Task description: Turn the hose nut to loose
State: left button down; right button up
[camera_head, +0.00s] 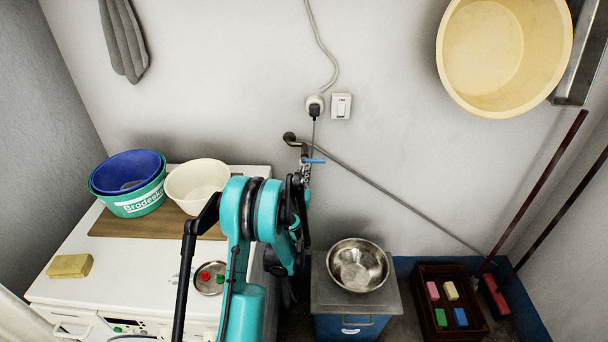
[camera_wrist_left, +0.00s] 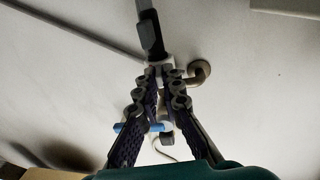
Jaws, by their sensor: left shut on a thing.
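The tap (camera_head: 290,138) is on the back wall, with a blue lever (camera_head: 314,161). In the left wrist view its bent metal pipe (camera_wrist_left: 203,72) and blue lever (camera_wrist_left: 130,127) show around the fingers. My left gripper (camera_wrist_left: 163,78) is shut at the tap, its fingertips on either side of the small pale hose nut (camera_wrist_left: 160,66). A dark sleeve and grey hose (camera_wrist_left: 151,35) extend from the nut. In the head view my arm and fingers largely cover the nut. I cannot tell how far the nut is turned. My right gripper is not in view.
A washing machine (camera_head: 45,290) on the left bears basins and a small dish (camera_head: 209,278). A metal bowl (camera_head: 357,265) sits right of my arm. A dark crate (camera_head: 425,320) holds several coloured blocks. A thin grey line (camera_head: 400,193) crosses the wall.

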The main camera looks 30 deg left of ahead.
pick_arm(q)
jog(key=shift+a, duration=0.1)
dwell(0.4)
jog(key=c, duration=1.7)
grip_release()
